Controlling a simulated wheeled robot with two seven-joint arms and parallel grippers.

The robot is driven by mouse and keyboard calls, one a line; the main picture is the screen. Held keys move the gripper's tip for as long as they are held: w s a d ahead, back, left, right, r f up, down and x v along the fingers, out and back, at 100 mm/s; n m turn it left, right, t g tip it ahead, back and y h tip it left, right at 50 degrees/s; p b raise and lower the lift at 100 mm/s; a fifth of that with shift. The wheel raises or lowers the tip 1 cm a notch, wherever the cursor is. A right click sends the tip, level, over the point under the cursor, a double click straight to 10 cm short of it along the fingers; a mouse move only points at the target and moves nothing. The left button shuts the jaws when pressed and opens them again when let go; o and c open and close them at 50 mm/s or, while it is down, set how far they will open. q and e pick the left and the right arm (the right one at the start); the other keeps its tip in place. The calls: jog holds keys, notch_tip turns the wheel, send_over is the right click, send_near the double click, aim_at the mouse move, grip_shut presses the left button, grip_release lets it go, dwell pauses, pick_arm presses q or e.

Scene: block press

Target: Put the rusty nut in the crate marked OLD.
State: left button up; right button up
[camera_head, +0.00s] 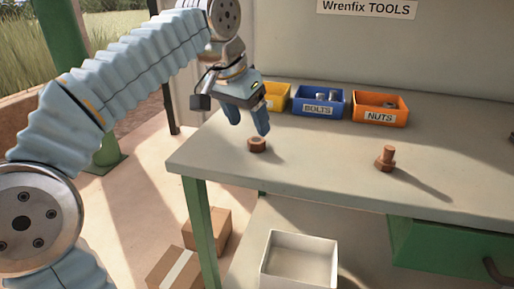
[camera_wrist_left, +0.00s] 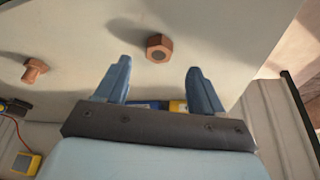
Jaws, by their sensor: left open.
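The rusty nut (camera_head: 257,145) lies flat on the workbench top near its left front part. It also shows in the left wrist view (camera_wrist_left: 159,47), just beyond the fingertips and roughly centred between them. My left gripper (camera_head: 248,123) points down and is open and empty, a little above the nut and apart from it. In the left wrist view its two fingers (camera_wrist_left: 157,68) are spread wide. A white open crate (camera_head: 300,280) stands low in front of the bench; no OLD mark can be read on it. My right gripper is not in view.
A rusty bolt (camera_head: 386,160) stands upright on the bench (camera_head: 320,170), right of the nut. Along the back are a yellow bin (camera_head: 277,102), a blue BOLTS bin (camera_head: 318,112) and an orange NUTS bin (camera_head: 380,117). Cardboard boxes (camera_head: 207,229) sit below. Bench between nut and bolt is clear.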

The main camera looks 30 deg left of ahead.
aim_at(255, 141)
pick_arm(q)
jog(key=b+x, duration=0.1)
jog(key=x, duration=0.4)
jog(key=shift+s+f, duration=0.1)
jog(key=shift+f, duration=0.15)
jog(key=shift+c, duration=0.5)
